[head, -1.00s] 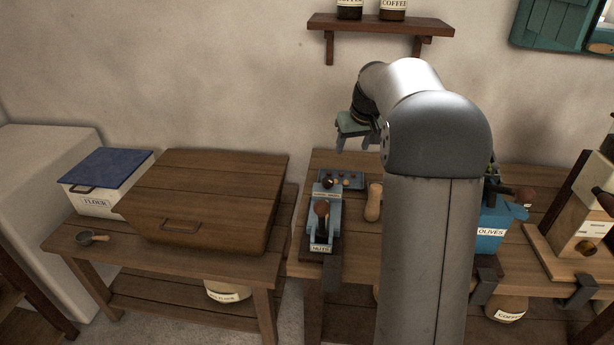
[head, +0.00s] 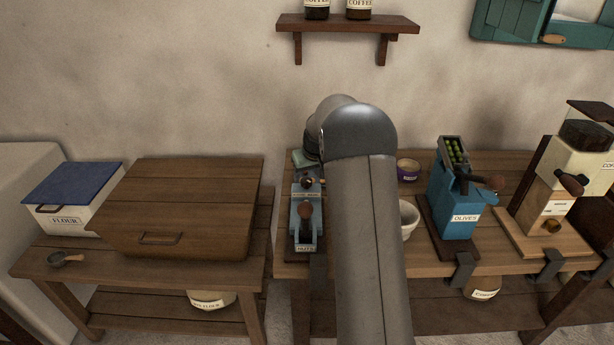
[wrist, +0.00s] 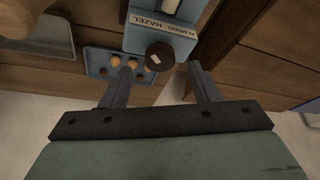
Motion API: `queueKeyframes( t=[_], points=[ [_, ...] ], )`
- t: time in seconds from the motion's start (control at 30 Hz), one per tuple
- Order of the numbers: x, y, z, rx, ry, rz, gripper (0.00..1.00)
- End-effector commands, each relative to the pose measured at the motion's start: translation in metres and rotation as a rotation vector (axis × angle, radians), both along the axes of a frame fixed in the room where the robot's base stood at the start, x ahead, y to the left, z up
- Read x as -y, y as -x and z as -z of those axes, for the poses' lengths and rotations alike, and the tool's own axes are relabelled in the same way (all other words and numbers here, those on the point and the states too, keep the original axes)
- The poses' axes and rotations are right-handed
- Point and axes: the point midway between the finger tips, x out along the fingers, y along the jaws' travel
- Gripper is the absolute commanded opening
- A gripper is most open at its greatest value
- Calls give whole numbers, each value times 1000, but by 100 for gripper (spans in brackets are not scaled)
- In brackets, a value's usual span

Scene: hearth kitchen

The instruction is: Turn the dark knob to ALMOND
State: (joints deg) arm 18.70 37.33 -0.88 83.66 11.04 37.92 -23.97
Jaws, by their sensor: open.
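The dark round knob (wrist: 157,56) with a small white mark is on the blue-grey nut machine (wrist: 130,42) in the wrist view. A label strip (wrist: 162,25) beside it reads ALMOND and HAZEL. I cannot tell which word the mark points to. My gripper (wrist: 160,68) is open, one finger on each side of the knob in the picture, with gaps showing; contact is not visible.
A small blue tray (wrist: 95,58) with nuts sits beside the knob in the wrist view. The large wooden box (head: 190,205) stands left of the machine. A white bowl (head: 408,218) and the blue olive machine (head: 458,205) stand to the right of my arm.

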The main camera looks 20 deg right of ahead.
Motion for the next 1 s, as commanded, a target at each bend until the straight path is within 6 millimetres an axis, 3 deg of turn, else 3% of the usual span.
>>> queueKeyframes(
  t=[0.2, 0.57, 0.7, 0.73, 1.0],
  points=[
    [0, -10, 22, 1, 0, 1, 56],
    [0, -12, 27, 1, 0, 1, 56],
    [1, -12, 27, 1, 0, 1, 17],
    [1, -12, 27, 1, 0, 1, 11],
    [0, -11, 27, 1, 0, 15, 11]
  ],
)
